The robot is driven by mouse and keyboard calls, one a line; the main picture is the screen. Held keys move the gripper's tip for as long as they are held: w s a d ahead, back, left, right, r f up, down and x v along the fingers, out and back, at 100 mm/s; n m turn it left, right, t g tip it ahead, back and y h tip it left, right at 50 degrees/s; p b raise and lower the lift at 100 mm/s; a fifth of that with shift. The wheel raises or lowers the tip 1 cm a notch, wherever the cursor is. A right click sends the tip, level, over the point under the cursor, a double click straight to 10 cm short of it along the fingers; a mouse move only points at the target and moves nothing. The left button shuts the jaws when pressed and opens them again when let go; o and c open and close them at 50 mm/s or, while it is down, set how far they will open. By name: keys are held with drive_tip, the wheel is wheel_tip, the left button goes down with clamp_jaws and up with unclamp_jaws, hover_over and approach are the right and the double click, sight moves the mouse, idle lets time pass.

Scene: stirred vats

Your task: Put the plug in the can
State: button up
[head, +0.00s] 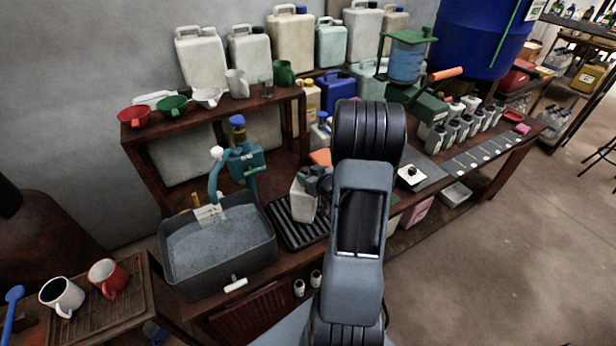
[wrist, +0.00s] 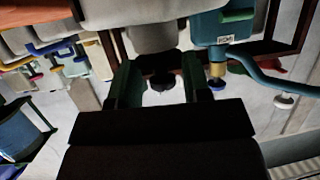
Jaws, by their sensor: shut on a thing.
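The can (head: 303,203) is pale, off-white, and stands on a black ribbed tray right of the grey vat. In the wrist view its body and short neck (wrist: 152,38) hang down from the top edge, as if upside down. My gripper (head: 314,181) is at the can's top, and my arm comes in from the front. In the wrist view its green fingers (wrist: 161,88) close on a small dark thing, which I take for the plug (wrist: 162,83). It lines up with the neck; I cannot tell whether it touches or enters the mouth. In the head view the plug is hidden.
The grey vat (head: 176,270) of liquid stands left of the ribbed tray (head: 283,228). A shelf (head: 215,112) with funnels and canisters backs the bench. Small bottles stand to the right.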

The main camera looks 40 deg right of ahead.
drive_tip(key=shift+s+a+f, duration=0.1)
drive_tip(key=shift+s+f, duration=0.05)
drive_tip(key=shift+f, duration=0.3)
drive_tip(key=shift+s+a+f, duration=0.1)
drive_tip(key=shift+s+f, duration=0.05)
drive_tip(key=shift+f, duration=0.25)
drive_tip(key=o, duration=1)
drive_tip(key=shift+d, duration=0.1)
drive_tip(key=shift+w, duration=0.1)
drive_tip(key=shift+c, duration=0.9)
drive_tip(key=shift+o, duration=0.4)
drive_tip(key=shift+r, duration=0.4)
drive_tip(key=o, duration=0.4)
drive_tip(key=shift+r+p, duration=0.45)
drive_tip(key=shift+p, duration=0.2)
drive_tip(key=shift+w+r+p, duration=0.2)
drive_tip(key=shift+r+p, duration=0.4)
drive_tip(key=shift+r, duration=0.15)
drive_tip(key=shift+d+r+p, duration=0.1)
drive_tip(key=shift+r+p, duration=1.75)
drive_tip(key=shift+r, duration=0.55)
